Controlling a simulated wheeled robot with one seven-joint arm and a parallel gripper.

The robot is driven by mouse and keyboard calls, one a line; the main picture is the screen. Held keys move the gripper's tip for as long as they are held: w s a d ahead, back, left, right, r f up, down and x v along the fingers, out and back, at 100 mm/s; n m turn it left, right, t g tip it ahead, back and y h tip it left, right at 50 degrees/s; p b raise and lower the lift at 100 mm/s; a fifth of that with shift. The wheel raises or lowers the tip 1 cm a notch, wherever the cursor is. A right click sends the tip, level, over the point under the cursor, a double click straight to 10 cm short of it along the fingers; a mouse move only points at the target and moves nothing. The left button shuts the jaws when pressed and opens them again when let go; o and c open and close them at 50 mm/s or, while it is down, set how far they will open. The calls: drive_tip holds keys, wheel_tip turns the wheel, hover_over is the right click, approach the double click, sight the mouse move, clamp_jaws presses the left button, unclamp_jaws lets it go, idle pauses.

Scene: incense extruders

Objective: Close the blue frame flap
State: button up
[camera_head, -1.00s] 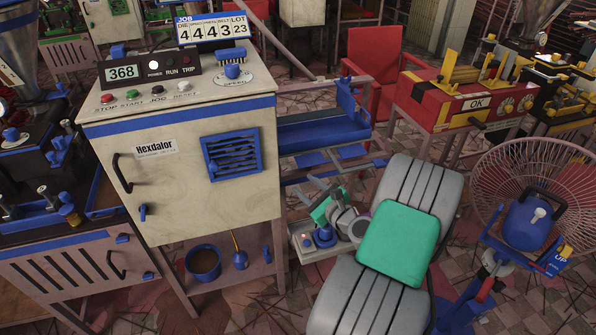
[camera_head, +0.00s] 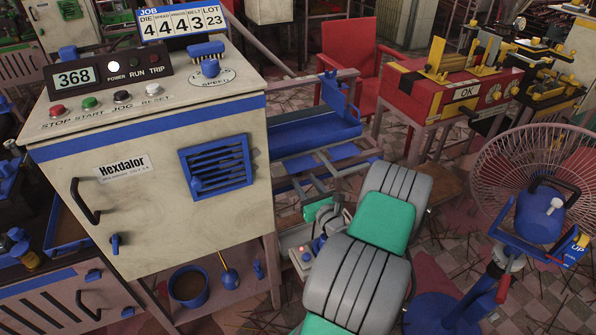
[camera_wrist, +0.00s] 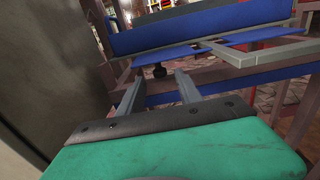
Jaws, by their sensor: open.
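A blue trough-like rack (camera_head: 312,130) stands right of the cabinet, with a flat grey metal frame (camera_head: 330,163) sticking out low at its front. In the wrist view the blue rack (camera_wrist: 200,27) crosses the top, and the grey frame (camera_wrist: 265,50) juts out at the right. I cannot tell for sure which part is the blue frame flap. My gripper (camera_wrist: 157,82) is open and empty, its two grey fingers pointing toward the rack's underside, left of the grey frame, with no clear contact.
The beige cabinet (camera_head: 150,170) with a blue louvre (camera_head: 217,167) stands close on the left. A red chair (camera_head: 349,52) and a red box (camera_head: 440,90) are behind. A caged fan (camera_head: 540,205) stands at the right. A blue bucket (camera_head: 188,287) sits below the cabinet.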

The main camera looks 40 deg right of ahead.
sight(299, 174)
drive_tip(key=x, duration=0.5)
drive_tip(key=shift+b, duration=0.3)
drive_tip(key=shift+c, duration=0.3)
clamp_jaws()
